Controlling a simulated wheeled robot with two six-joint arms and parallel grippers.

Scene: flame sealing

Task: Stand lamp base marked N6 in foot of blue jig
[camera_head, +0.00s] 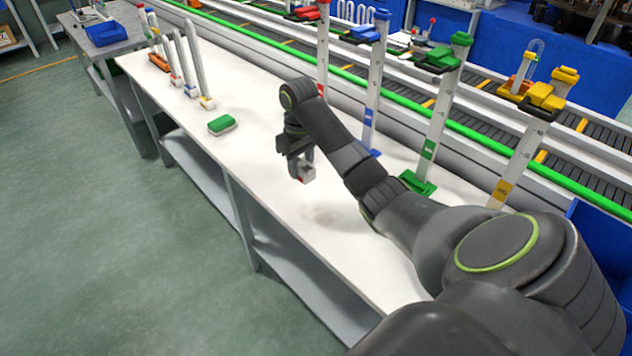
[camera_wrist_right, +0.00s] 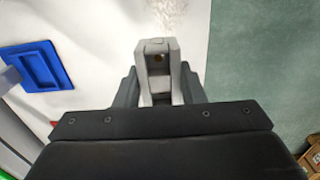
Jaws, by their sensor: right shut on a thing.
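My right gripper (camera_head: 302,172) is in the head view above the white table, left of the blue jig. In the right wrist view the grey piece (camera_wrist_right: 157,66) sits between the dark fingers; I cannot read an N6 mark. The blue jig (camera_head: 373,85) is a tall pale post with a blue clamp on top. My left gripper is not in view.
Red (camera_head: 322,50), green (camera_head: 440,110) and yellow (camera_head: 520,150) jigs stand along the table's back edge beside the conveyor (camera_head: 470,100). Several upright tubes (camera_head: 195,60) stand at far left. A green-topped block (camera_head: 222,124) lies nearer. The table (camera_head: 262,105) is clear around the gripper.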

